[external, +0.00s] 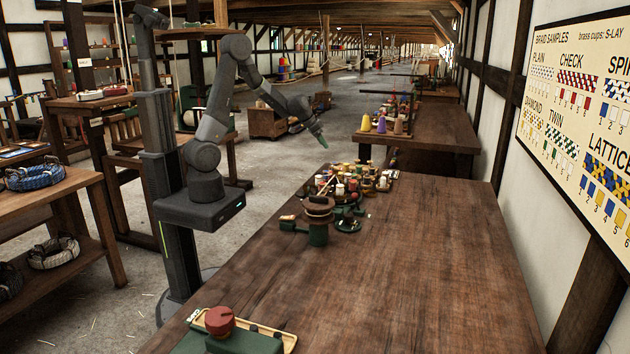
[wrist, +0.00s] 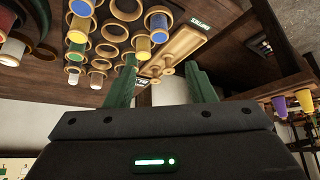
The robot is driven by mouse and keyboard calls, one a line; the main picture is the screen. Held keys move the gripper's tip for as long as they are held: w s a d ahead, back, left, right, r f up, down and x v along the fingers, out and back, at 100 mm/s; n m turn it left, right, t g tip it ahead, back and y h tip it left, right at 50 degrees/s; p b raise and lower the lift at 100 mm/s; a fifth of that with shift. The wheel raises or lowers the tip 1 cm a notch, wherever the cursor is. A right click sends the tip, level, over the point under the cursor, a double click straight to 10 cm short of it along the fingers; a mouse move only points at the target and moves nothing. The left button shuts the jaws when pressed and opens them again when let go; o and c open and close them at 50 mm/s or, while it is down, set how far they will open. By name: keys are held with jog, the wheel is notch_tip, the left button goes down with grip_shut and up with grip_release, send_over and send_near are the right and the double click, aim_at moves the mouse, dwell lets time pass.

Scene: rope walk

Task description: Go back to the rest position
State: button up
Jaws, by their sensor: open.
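My gripper (external: 318,137) is raised above the far left end of the near wooden table (external: 400,265), with my arm bent up and over toward it. In the wrist view my gripper (wrist: 165,85) shows two green fingers spread apart with nothing between them. Beyond the fingers are brass-coloured cups (wrist: 112,33), some holding coloured bobbins such as a blue one (wrist: 159,27). A light wooden tray (wrist: 182,50) with small spools lies beside them. My gripper is clear of all of these.
A braiding stand (external: 318,225) with a round brown top is on the near table, beside the crowded bobbins. A red knob on a green base (external: 220,320) sits at the table's near corner. Coloured cones (external: 382,124) stand on the table behind. The near table's right side is bare.

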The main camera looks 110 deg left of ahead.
aim_at(334, 163)
jog(key=b+x, duration=0.2)
jog(key=x, duration=1)
jog(key=shift+s+d+f, duration=0.1)
jog(key=shift+f, duration=0.15)
jog(key=shift+f+b, duration=0.2)
jog(key=shift+b, duration=0.15)
jog(key=shift+r, duration=0.1)
